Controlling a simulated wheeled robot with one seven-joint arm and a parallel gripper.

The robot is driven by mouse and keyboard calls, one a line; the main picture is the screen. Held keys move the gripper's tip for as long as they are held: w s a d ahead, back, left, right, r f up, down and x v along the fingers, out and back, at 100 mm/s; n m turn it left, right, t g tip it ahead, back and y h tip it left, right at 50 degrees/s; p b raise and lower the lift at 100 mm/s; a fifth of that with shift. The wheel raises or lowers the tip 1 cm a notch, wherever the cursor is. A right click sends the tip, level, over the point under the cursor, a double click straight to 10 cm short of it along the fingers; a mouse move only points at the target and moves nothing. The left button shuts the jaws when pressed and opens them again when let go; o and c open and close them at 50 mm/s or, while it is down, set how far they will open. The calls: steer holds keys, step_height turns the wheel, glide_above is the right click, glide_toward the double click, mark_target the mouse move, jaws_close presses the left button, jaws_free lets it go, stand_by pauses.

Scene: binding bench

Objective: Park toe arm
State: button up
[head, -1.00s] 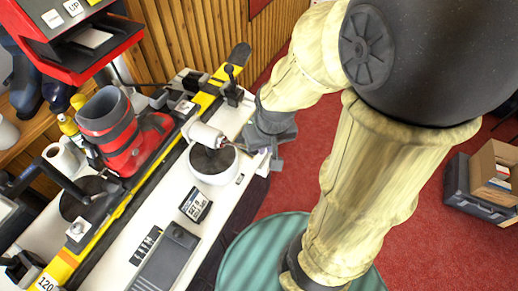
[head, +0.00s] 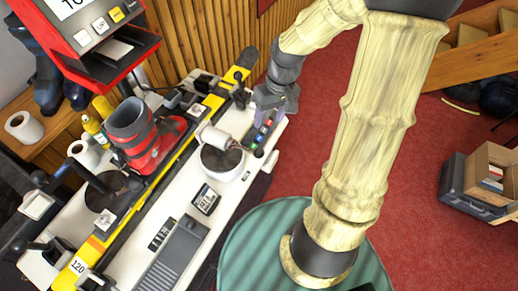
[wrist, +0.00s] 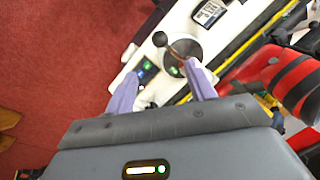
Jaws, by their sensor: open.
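No part is marked as the toe arm, so I cannot tell which lever it is. A black lever with a round knob (head: 238,78) stands by the far end of the yellow ski (head: 208,104). A black arm (head: 80,172) with a dark disc is at the near end. A red and grey boot (head: 142,138) stands between them. My gripper (head: 262,117) is over the bench's far right end, right of the far lever.
A white pot (head: 222,170) with a dark top and a pale roller (head: 215,138) is near my gripper. A button box (head: 262,132) lies just below it. A small card (head: 206,200) and grey panel (head: 175,258) occupy the bench front.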

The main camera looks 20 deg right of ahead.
mark_target(260, 150)
steer(key=shift+f, duration=0.2)
steer(key=a+f, duration=0.1)
steer(key=f, duration=0.4)
steer(key=a+f, duration=0.1)
steer(key=f, duration=0.5)
steer(key=a+f+p, duration=0.1)
steer(key=f, duration=0.5)
steer(key=shift+s+a, duration=0.15)
steer(key=shift+s, duration=0.2)
steer(key=shift+r, duration=0.1)
jaws_close()
